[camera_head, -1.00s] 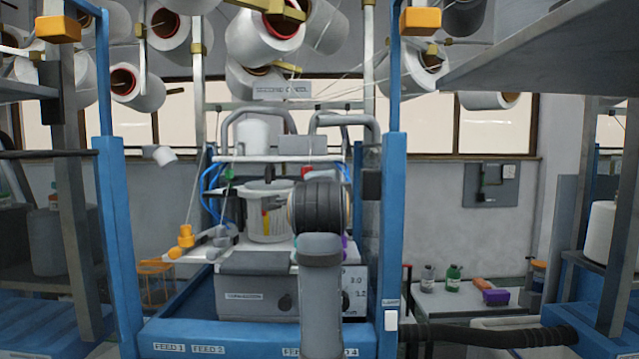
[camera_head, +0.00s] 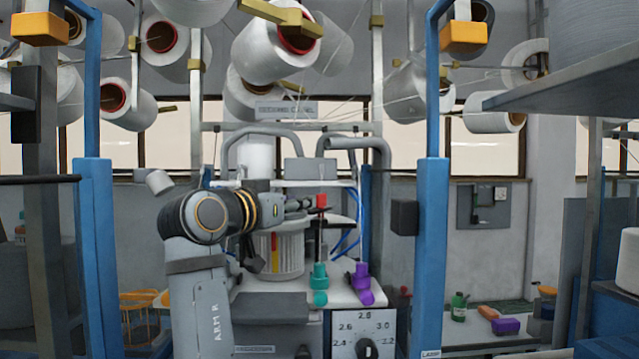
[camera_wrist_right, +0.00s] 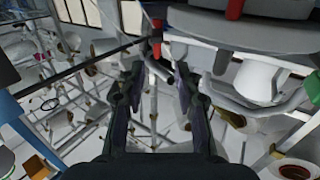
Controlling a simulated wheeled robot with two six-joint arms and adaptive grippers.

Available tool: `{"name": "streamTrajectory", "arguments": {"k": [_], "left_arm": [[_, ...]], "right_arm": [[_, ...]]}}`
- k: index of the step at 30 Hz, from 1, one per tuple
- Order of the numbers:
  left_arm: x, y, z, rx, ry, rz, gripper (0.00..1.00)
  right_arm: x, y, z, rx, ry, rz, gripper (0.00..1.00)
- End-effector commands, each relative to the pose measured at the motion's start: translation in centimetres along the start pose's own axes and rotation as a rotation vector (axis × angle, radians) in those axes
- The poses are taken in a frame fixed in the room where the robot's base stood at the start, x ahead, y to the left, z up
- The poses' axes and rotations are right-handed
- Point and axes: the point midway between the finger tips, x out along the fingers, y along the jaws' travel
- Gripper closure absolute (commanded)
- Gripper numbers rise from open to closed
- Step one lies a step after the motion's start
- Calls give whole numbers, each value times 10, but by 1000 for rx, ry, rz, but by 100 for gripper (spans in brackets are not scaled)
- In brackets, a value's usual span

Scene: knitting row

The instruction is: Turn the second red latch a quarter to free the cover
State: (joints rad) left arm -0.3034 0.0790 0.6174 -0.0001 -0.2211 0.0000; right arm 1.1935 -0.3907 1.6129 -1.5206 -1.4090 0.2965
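A red latch (camera_head: 321,202) stands on a thin dark stem above the teal fitting, in front of the white shelf. My right gripper (camera_head: 312,204) reaches in from the left, its fingertips close beside the red latch. In the right wrist view, the two dark fingers (camera_wrist_right: 159,72) are apart, and a red piece (camera_wrist_right: 157,48) shows just beyond and between their tips; contact is not visible. A second red piece (camera_wrist_right: 235,8) is at the top of that view. Which part is the cover, I cannot tell. My left gripper is not in view.
A teal fitting (camera_head: 319,285) and a purple fitting (camera_head: 362,283) stand at the front. Blue posts (camera_head: 431,250) flank the machine. Yarn cones (camera_head: 270,50) hang above.

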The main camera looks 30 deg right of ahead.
Motion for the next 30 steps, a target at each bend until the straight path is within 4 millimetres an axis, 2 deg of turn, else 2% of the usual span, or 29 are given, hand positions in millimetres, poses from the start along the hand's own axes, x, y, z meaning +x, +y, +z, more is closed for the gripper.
{"name": "streamTrajectory", "arguments": {"k": [1, 6, 8, 12, 16, 21, 28, 30], "left_arm": [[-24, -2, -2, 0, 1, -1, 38], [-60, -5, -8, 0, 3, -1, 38], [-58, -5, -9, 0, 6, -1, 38], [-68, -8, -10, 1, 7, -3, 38], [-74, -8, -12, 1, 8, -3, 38], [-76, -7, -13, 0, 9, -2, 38], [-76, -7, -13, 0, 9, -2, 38], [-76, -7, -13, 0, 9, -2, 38]], "right_arm": [[3, 0, -12, -3, -2, 1, 67], [13, 3, -12, -3, -2, 2, 67], [31, 5, -7, -3, 5, 9, 67], [61, 5, -6, -2, 4, 7, 67], [80, 4, -4, -2, 3, 4, 67], [90, 4, -2, 2, 2, 2, 67], [90, 3, -1, 2, 1, 0, 67], [90, 3, -1, 2, 1, 1, 75]]}}
